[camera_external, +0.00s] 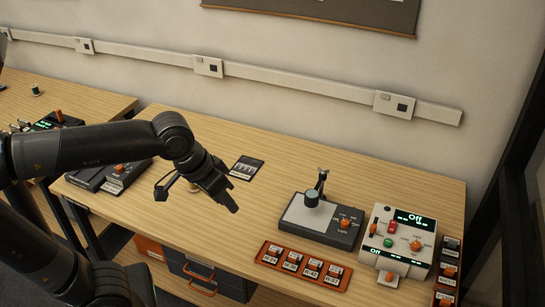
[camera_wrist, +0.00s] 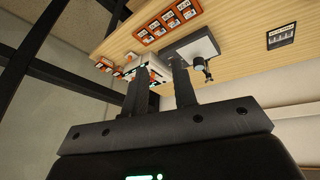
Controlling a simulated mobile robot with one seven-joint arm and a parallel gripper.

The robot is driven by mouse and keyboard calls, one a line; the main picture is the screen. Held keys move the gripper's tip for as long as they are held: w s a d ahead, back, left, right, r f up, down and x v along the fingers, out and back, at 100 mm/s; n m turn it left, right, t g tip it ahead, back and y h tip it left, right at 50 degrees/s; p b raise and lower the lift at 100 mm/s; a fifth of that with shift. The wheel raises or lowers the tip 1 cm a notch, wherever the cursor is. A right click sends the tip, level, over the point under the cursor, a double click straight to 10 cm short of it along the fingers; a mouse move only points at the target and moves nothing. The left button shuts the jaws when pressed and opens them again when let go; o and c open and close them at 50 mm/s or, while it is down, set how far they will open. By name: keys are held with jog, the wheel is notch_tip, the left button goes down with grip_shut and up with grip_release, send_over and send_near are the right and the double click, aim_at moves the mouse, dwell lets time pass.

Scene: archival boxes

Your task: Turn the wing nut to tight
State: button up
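I cannot make out a wing nut for certain in either view. A small brass-coloured piece (camera_external: 193,187) shows on the table beside my wrist, partly hidden and too small to identify. A grey device with a short upright post (camera_external: 313,199) stands right of my gripper; its top fitting is too small to read. It also shows in the wrist view (camera_wrist: 198,62), beyond my fingers. My gripper (camera_external: 232,207) hangs above the table's middle left, apart from that device. In the wrist view my two fingers (camera_wrist: 160,76) stand apart with nothing visibly held between them.
A white control box reading "Off" (camera_external: 403,231) stands at the right. An orange strip of labelled switches (camera_external: 303,266) lies along the front edge. A dark labelled card (camera_external: 246,167) lies behind my gripper. Dark boxes (camera_external: 118,176) stand at the left. The back middle is clear.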

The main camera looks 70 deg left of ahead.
jog(key=w+a+r+n+g, duration=0.1)
jog(key=w+a+r+n, duration=0.15)
jog(key=w, duration=0.45)
jog(key=w+a+r+n, duration=0.2)
jog(key=w+a+n, duration=0.2)
jog(key=w, duration=0.3)
jog(key=n+g, duration=0.4)
jog(key=n, duration=1.2)
send_over(324, 171)
notch_tip(324, 171, down, 17)
notch_tip(324, 171, down, 10)
jog(key=shift+w+a+r, duration=0.1)
jog(key=shift+c, duration=0.5)
grip_shut()
